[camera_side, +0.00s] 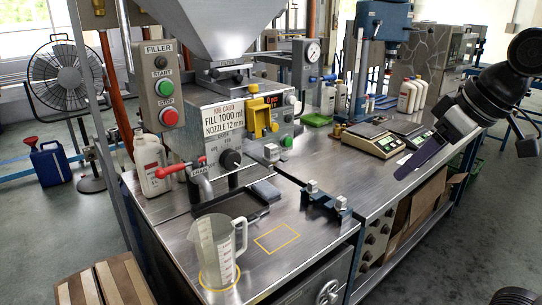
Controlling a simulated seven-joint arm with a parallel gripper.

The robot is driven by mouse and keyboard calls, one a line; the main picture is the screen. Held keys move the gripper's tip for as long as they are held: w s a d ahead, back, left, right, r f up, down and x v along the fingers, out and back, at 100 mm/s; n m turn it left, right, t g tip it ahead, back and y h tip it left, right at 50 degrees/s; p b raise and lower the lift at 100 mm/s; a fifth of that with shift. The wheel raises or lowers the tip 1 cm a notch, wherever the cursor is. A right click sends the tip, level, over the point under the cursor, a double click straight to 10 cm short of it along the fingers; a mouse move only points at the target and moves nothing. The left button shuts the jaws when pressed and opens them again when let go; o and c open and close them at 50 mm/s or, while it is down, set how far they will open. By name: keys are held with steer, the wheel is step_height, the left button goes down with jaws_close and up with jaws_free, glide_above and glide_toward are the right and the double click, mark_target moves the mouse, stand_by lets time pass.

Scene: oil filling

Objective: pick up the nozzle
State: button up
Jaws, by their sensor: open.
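Two small metallic pieces that look like nozzles stand on a dark rack (326,201) at the right edge of the filler's bench: one nozzle (313,186) at its left end, another nozzle (341,202) at its right end. Their bore sizes are too small to read. The job card (222,118) on the filler reads "FILL 1000 ml NOZZLE 12 mm". My gripper (418,160) hangs at the upper right, over the far bench edge, well apart from the rack. It is open, with nothing visible between its fingers.
A clear measuring jug (214,252) stands on a yellow ring beside an empty yellow-marked square (277,238). A red-handled drain valve (185,168), a dark tray (240,205) and a white bottle (151,165) are at the left. Scales (370,138) sit behind the rack.

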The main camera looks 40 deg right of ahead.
steer(key=w+r, duration=0.8)
steer(key=w, duration=0.2)
steer(key=g, duration=0.2)
glide_above(272, 146)
steer(key=s, duration=0.2)
step_height(272, 146, down, 12)
steer(key=shift+t, duration=0.3)
steer(key=shift+x, duration=2.6)
steer(key=shift+s, duration=0.1)
jaws_close()
